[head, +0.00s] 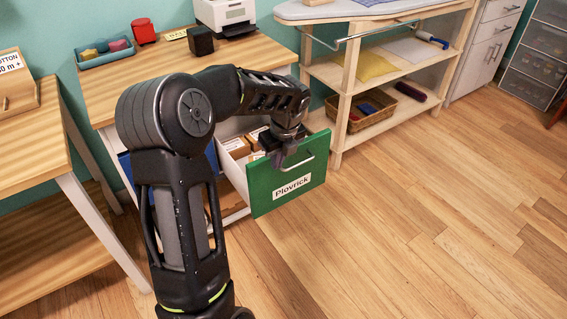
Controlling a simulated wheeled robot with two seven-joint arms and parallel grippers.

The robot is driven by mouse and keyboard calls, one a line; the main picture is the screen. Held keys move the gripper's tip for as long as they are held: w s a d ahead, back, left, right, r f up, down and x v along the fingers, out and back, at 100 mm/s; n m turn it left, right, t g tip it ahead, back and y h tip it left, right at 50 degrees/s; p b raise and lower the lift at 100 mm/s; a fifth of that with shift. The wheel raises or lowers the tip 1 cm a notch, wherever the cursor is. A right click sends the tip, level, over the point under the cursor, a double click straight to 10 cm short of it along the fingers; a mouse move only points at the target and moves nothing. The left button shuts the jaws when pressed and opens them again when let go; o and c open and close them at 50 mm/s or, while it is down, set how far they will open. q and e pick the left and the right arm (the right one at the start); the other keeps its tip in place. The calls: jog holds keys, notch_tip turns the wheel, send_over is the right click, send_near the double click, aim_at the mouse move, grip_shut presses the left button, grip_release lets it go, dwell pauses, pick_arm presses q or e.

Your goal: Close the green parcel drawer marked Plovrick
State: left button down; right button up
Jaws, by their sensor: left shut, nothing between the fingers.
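The green parcel drawer (260,202) stands pulled out below the wooden desk, its white label reading Plovrick. It has a light bar handle near the top of its front. Brown boxes (238,147) lie inside its white-walled body. My left arm reaches in from the left, and my left gripper (281,163) is shut and empty. It points down at the top edge of the drawer front, left of the handle. I cannot tell whether it touches the drawer. The arm hides part of the drawer's inside. My right gripper is not in view.
A blue drawer front (211,157) shows left of the green one, partly behind my arm. The desk (110,88) holds a printer (226,14) and small items. A wooden shelf unit (345,105) stands close on the right. The wooden floor (420,230) in front is clear.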

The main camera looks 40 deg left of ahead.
pick_arm(q)
jog(key=shift+w+a, duration=0.2)
jog(key=shift+a, duration=0.35)
